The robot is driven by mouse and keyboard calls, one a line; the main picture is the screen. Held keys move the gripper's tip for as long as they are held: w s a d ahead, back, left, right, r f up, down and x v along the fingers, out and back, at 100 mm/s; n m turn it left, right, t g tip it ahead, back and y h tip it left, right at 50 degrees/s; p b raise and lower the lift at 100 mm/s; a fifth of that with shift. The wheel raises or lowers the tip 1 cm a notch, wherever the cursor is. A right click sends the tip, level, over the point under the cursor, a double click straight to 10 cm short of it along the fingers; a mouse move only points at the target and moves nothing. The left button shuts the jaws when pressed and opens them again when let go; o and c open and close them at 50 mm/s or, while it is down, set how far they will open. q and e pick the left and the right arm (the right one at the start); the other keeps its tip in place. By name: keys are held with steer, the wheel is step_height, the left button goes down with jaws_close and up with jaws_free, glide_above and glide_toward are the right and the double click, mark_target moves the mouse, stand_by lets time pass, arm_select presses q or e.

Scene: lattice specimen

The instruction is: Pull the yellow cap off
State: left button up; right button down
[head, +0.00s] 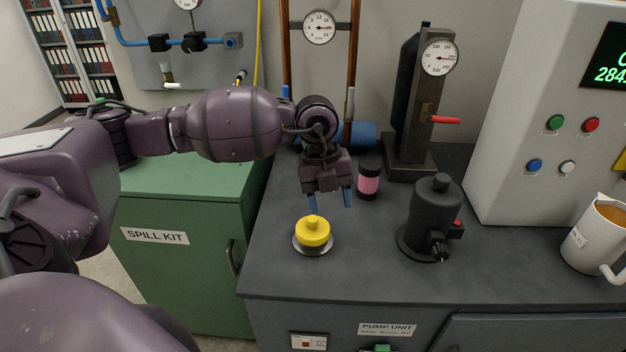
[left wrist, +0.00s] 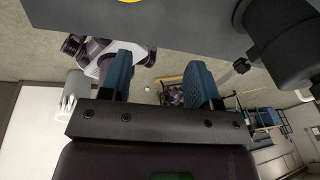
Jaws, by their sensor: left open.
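The yellow cap (head: 313,232) sits upright on a round metal base on the dark grey bench top, near its left front part. A sliver of yellow, likely the cap (left wrist: 128,1), shows at the top edge of the left wrist view. My left gripper (head: 330,203) is above and slightly behind the cap, to its right, with its blue fingers pointing down. The fingers are apart with nothing between them, also in the left wrist view (left wrist: 161,68). The gripper is clear of the cap. My right gripper does not show.
A pink-labelled jar (head: 369,181) stands right of the gripper. A black pump-like device (head: 434,215) stands right of the cap. Behind are a gauge stand (head: 410,110) with a red lever and a blue cylinder (head: 362,134). A mug (head: 597,240) stands far right. Bench in front of the cap is clear.

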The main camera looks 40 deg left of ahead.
mark_target(313, 219)
arm_select(q)
steer(key=w+a+r+n+y, duration=0.1)
steer(key=a+r+y, duration=0.1)
steer(key=a, duration=0.3)
step_height(313, 219, down, 11)
steer(key=shift+d, duration=0.15)
steer(key=shift+c, duration=0.2)
steer(key=c, duration=0.9)
